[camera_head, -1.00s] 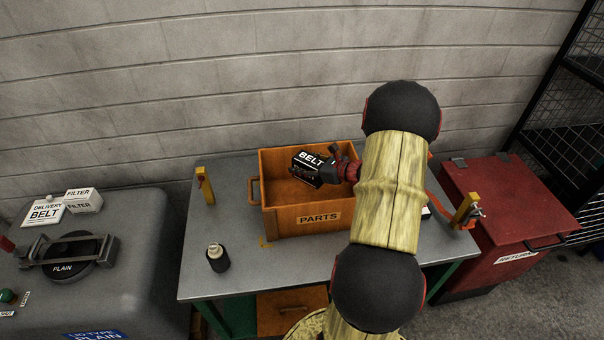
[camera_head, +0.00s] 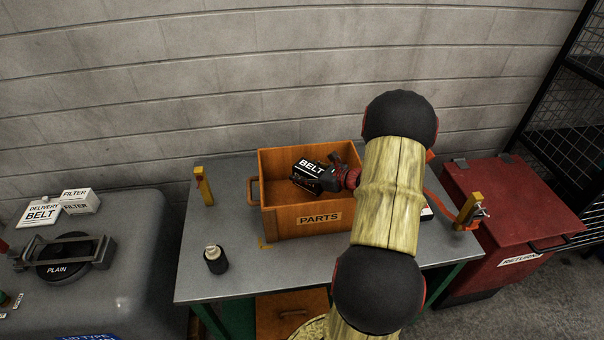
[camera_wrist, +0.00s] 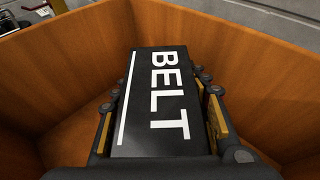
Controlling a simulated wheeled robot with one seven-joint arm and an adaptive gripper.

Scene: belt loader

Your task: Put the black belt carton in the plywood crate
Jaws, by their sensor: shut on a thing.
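The black belt carton (camera_head: 311,168), lettered BELT in white, is between the fingers of my gripper (camera_head: 331,175). My gripper is shut on it. In the wrist view the carton (camera_wrist: 160,100) lies along the gripper (camera_wrist: 160,115), with finger pads on both sides. The plywood crate (camera_head: 305,222), labelled PARTS, stands on the grey bench. The carton is within the crate's opening in the head view, and the crate's walls (camera_wrist: 250,75) surround it in the wrist view. I cannot tell whether the carton touches the crate's floor.
Yellow posts (camera_head: 204,186) rise at the bench's sides. A red RETURN bin (camera_head: 510,205) is to the right. A grey machine (camera_head: 140,260) with a FILTER box (camera_head: 82,200) is to the left.

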